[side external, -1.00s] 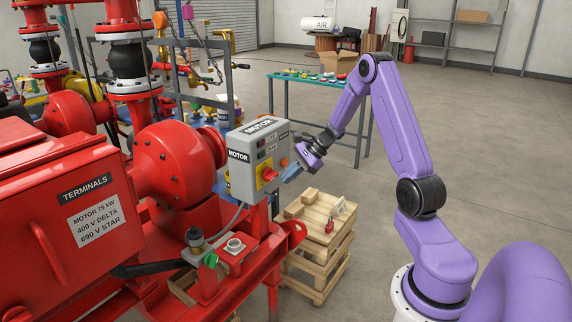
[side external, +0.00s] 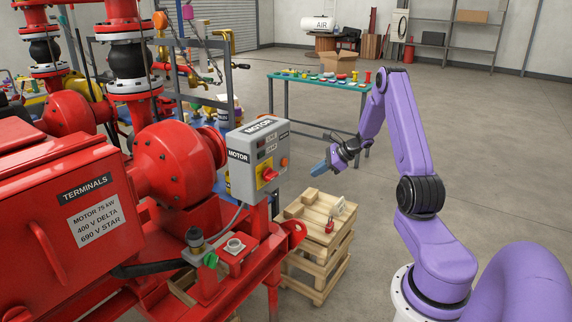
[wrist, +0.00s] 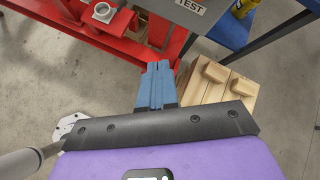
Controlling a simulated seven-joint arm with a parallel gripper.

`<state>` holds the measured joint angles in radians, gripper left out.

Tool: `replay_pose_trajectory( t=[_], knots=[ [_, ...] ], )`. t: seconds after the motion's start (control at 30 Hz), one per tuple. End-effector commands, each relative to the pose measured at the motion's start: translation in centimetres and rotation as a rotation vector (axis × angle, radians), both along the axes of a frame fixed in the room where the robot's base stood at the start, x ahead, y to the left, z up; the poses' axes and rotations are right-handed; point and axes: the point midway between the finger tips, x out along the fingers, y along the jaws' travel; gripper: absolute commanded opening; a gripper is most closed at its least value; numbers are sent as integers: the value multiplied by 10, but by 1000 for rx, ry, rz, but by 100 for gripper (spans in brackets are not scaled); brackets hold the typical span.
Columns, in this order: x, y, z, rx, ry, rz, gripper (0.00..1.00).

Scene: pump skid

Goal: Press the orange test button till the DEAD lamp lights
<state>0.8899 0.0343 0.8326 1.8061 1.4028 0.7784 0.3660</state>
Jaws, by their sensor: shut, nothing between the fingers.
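The grey MOTOR box (side external: 243,178) stands on the red skid. Its front carries a red rotary handle on a yellow plate (side external: 268,176), small dark indicator windows (side external: 266,145) and the round orange test button (side external: 284,162) at the right edge. I cannot read which window is the DEAD lamp or whether it is lit. My gripper (side external: 320,169), with blue fingers, is shut and empty. It hangs in the air to the right of the button, clearly apart from it. In the wrist view the shut fingertips (wrist: 158,65) point toward the skid, and the button is out of frame.
A TEST label (wrist: 190,4) shows at the wrist view's top edge. A wooden pallet stack (side external: 320,225) with wood blocks and a red padlock (side external: 330,226) stands below my gripper. A green-topped bench (side external: 345,84) with small parts stands behind. Open floor lies to the right.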

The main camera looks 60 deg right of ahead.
Motion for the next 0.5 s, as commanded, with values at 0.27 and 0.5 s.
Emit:
replay_pose_trajectory(
  t=[0.27, 0.5],
  knots=[
    [27, 1, 0, -2, -1, 5, 0],
    [58, 1, 0, -1, -1, 4, 0]
  ],
)
